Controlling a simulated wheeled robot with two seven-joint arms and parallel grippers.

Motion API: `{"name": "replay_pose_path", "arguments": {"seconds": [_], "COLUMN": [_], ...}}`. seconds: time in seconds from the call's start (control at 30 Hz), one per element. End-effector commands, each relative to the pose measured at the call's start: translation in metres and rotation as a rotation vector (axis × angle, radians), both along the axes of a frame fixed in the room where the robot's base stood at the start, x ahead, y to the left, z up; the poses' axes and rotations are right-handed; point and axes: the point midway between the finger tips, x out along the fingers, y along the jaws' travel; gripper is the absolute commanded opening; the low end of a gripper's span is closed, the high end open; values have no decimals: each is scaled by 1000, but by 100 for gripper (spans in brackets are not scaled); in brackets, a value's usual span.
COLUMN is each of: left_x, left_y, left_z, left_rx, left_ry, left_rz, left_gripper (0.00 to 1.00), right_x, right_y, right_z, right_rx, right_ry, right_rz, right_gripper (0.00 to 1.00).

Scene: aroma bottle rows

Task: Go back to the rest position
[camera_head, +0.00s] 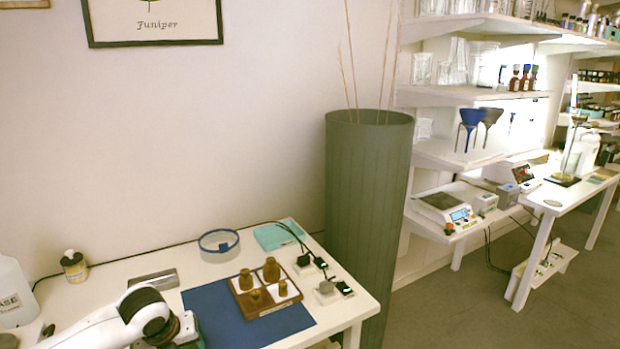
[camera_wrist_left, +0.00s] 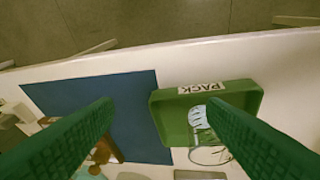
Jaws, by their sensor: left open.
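My left gripper (camera_wrist_left: 160,106) is open in the left wrist view, with its two green fingers wide apart and nothing between the tips. A wooden tray (camera_head: 268,308) with several brown bottles (camera_head: 271,269) stands on the blue mat (camera_head: 212,302). In the wrist view the tray is mostly hidden behind a finger. My right gripper is not in view.
On the white table (camera_head: 190,266) stand a blue-rimmed round dish (camera_head: 218,240), a teal cloth (camera_head: 278,235), a metal block (camera_head: 152,280), small dark-topped items (camera_head: 327,287) and an amber jar (camera_head: 74,266). A tall green bin (camera_head: 368,200) stands beyond the table's right end.

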Motion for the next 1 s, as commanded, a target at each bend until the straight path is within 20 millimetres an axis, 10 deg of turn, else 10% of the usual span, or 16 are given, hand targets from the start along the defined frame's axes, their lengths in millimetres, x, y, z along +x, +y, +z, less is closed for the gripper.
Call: {"name": "replay_pose_path", "arguments": {"seconds": [0.2,0.37,1.0], "left_x": [-82,-141,-280], "left_y": [-113,-147,-90], "left_z": [-61,-76,-91], "left_rx": [-347,-597,-865], "left_ry": [49,107,61], "left_rz": [438,923,2321], "left_gripper": [66,66,66], "right_x": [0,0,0], "right_y": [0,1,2], "right_z": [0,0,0], "right_rx": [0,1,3], "right_ry": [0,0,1], "right_rz": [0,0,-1], "right_gripper": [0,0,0]}}
